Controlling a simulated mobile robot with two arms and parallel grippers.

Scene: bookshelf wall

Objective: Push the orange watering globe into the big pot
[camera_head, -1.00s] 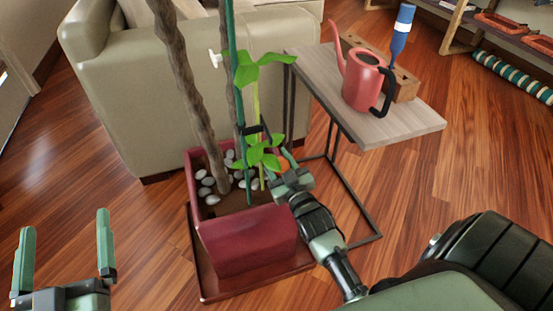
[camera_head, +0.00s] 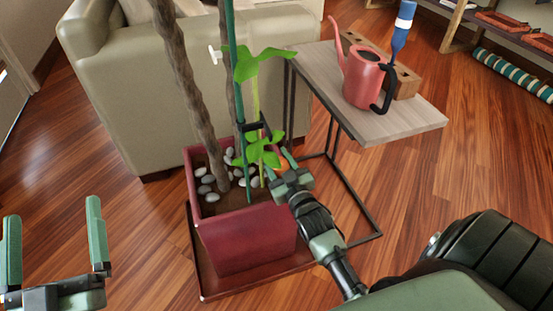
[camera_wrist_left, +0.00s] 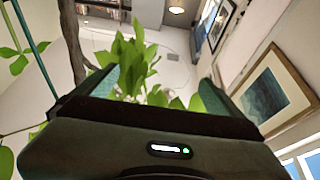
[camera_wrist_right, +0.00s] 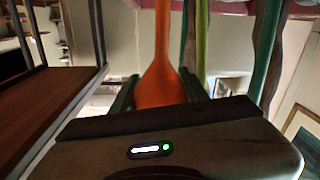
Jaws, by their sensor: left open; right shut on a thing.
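The big pot (camera_head: 245,236) is a dark red square planter on a tray, holding soil, pale pebbles, a trunk and green stakes. The orange watering globe (camera_wrist_right: 161,85) shows in the right wrist view, its stem running away between my fingers. Only a bit of orange (camera_head: 283,165) shows in the head view, at the pot's right rim. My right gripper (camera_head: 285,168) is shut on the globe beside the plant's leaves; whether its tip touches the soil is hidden. My left gripper (camera_head: 53,240) is open and empty at lower left, well away from the pot.
A small side table (camera_head: 390,128) right of the pot carries a red watering can (camera_head: 364,80) and a wooden block (camera_head: 405,82) with a blue-and-white item (camera_head: 402,32). A beige armchair (camera_head: 140,90) stands behind the pot. Wooden floor is free at left.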

